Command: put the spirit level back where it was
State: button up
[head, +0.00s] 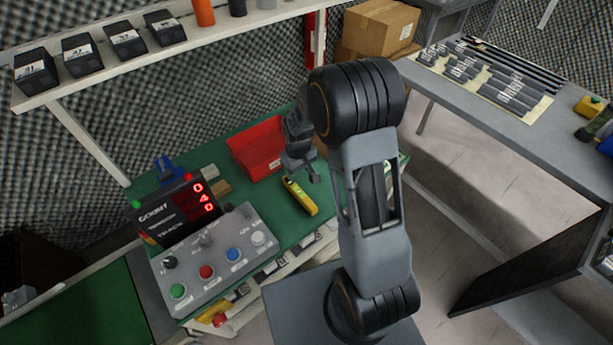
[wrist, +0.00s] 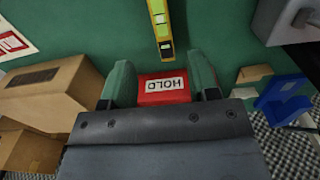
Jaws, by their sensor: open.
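The yellow spirit level (head: 303,200) lies on the green bench top, in front of the red bin (head: 250,150). In the wrist view the level (wrist: 160,28) lies beyond my fingertips, roughly in line with the gap between them, and its upper end runs out of the picture. My gripper (head: 301,174) is open and above the bench, close to the level's far end. In the wrist view the gripper (wrist: 161,75) has nothing held between its fingers. The bin's HOLD label (wrist: 166,85) shows behind that gap.
A control box (head: 213,258) with coloured buttons and a red-digit display (head: 180,208) stand left of the level. A blue object (head: 168,170) lies behind the display. Cardboard boxes (wrist: 50,95) show left in the wrist view. A shelf (head: 120,62) holds black boxes above the bench.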

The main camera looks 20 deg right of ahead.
jog(key=s+r+m+t, duration=0.3)
jog(key=s+r, duration=1.3)
jog(key=r, duration=0.2)
jog(key=shift+s, duration=0.35)
jog(key=shift+a, duration=0.1)
